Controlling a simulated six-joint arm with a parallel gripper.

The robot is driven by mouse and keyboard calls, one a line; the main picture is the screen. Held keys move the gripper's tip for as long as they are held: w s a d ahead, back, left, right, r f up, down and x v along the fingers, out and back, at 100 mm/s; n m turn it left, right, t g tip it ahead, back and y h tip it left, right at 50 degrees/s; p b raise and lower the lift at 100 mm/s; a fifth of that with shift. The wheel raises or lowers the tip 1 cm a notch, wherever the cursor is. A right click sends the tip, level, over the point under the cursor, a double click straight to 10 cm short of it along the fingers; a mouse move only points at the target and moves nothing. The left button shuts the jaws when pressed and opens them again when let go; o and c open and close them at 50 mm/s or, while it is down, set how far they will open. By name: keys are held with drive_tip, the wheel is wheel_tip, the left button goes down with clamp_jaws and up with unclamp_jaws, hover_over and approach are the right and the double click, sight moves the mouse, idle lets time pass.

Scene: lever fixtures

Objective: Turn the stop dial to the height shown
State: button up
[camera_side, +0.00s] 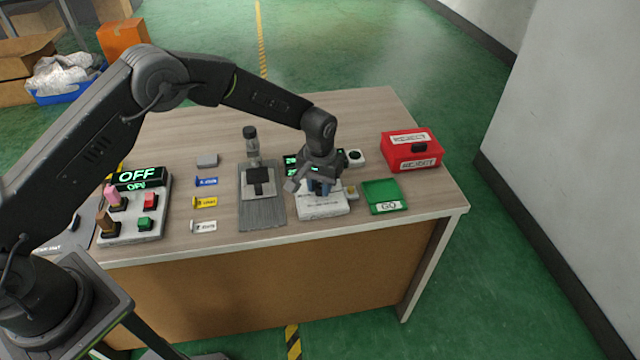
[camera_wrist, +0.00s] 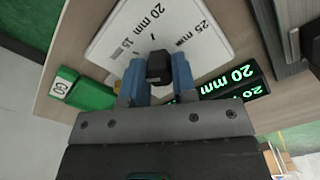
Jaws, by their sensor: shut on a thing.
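The stop dial is a white plate (camera_wrist: 110,45) printed with 15, 20 mm and 25 mm marks. Its black knob (camera_wrist: 159,68) sits between the blue fingertips of my gripper (camera_wrist: 158,72), which is shut on it. A black display (camera_wrist: 238,84) beside the plate reads 20 mm in green. The knob lies below the 20 mm mark in the wrist view; I cannot make out a pointer on it. In the side view my gripper (camera_side: 324,190) is down over the white plate (camera_side: 322,211) and hides the knob. My arm partly covers the display (camera_side: 291,163) there.
A green GO tray (camera_side: 382,194) and a red REJECT box (camera_side: 411,150) stand to the right. A grey press-like fixture (camera_side: 262,212) is close on the left, with several small coloured labelled pieces and an OFF switch panel (camera_side: 140,225) further left. The table's front edge is near.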

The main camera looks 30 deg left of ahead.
drive_tip(key=m, duration=0.4)
drive_tip(key=shift+m, duration=0.3)
drive_tip(key=m, duration=0.3)
drive_tip(key=shift+m, duration=0.4)
drive_tip(key=m, duration=0.4)
drive_tip(key=shift+m, duration=2.2)
drive_tip(key=o, duration=0.9)
